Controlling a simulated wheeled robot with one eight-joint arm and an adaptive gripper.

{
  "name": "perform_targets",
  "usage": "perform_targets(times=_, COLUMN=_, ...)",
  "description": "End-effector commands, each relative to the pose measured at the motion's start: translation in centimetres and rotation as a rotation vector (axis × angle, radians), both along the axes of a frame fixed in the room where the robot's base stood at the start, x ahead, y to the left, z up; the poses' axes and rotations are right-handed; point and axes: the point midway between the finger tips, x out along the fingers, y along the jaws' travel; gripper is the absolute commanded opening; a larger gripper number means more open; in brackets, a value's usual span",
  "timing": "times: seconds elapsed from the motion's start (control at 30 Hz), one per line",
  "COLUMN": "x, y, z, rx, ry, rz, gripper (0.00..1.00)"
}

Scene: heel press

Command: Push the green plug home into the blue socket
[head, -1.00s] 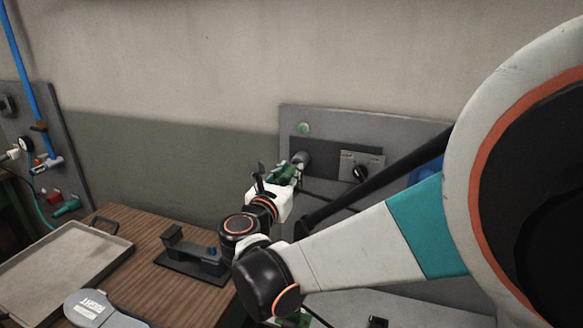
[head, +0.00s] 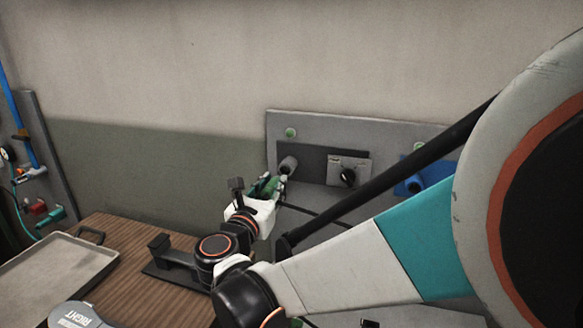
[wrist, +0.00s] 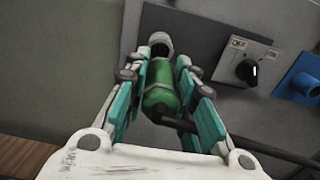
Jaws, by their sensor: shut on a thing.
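My gripper (wrist: 161,70) is shut on the green plug (wrist: 160,90), its teal-lined fingers on either side of the plug's body. The plug also shows, partly hidden by the fingers, in the head view (head: 272,187). A dark cable trails from its rear. The plug's front points toward a grey socket (wrist: 159,43) on the wall panel, whose dark opening shows just beyond it; I cannot tell whether they touch. The blue socket (head: 415,185) is farther right on the panel, partly behind my arm in the head view. It also shows at the right in the wrist view (wrist: 300,84).
A switch plate with a black knob (head: 348,177) sits between the two sockets. A wooden table (head: 112,232) below left holds a grey tray (head: 55,268) and a dark stand (head: 165,262). Another panel with hoses is at far left.

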Motion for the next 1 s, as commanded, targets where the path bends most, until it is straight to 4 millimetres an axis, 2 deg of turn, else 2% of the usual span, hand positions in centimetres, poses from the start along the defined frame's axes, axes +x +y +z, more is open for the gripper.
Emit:
perform_targets(times=0.47, x=-0.4, y=0.1, z=0.0, rx=0.000, ry=0.000, rz=0.002, gripper=0.00)
perform_targets(times=0.83, x=-2.1, y=0.8, z=0.0, rx=0.000, ry=0.000, rz=0.004, gripper=0.00)
perform_targets(times=1.0, x=-2.3, y=0.4, z=0.1, rx=0.000, ry=0.000, rz=0.003, gripper=0.00)
